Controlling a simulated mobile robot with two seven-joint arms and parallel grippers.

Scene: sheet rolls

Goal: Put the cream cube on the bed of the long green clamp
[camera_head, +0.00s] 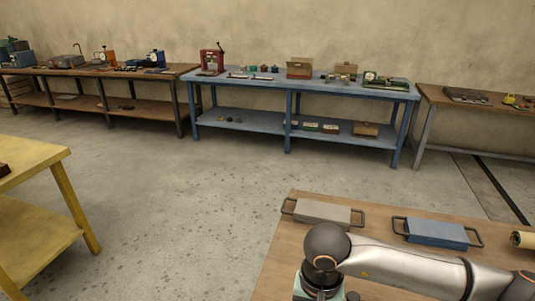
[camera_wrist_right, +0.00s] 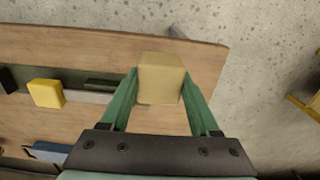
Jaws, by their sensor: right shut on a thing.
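In the right wrist view, the cream cube (camera_wrist_right: 160,80) sits between the two green fingers of my right gripper (camera_wrist_right: 160,92), which is shut on it. The cube is over the wooden table near its edge. A long dark green piece (camera_wrist_right: 68,76) lies left of the cube, partly hidden by the left finger; it looks like the long green clamp. A yellow block (camera_wrist_right: 45,93) and a grey strip (camera_wrist_right: 88,97) are at it. In the head view my right arm reaches over the near table, and the fingertips and cube are out of sight. My left gripper is not in view.
The near table (camera_head: 275,260) carries a grey tray with handles (camera_head: 322,213), a blue tray with handles (camera_head: 436,232) and a cream roll (camera_head: 522,239). A yellow table (camera_head: 35,160) stands at left. Loaded benches, one of them blue (camera_head: 245,77), line the wall.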

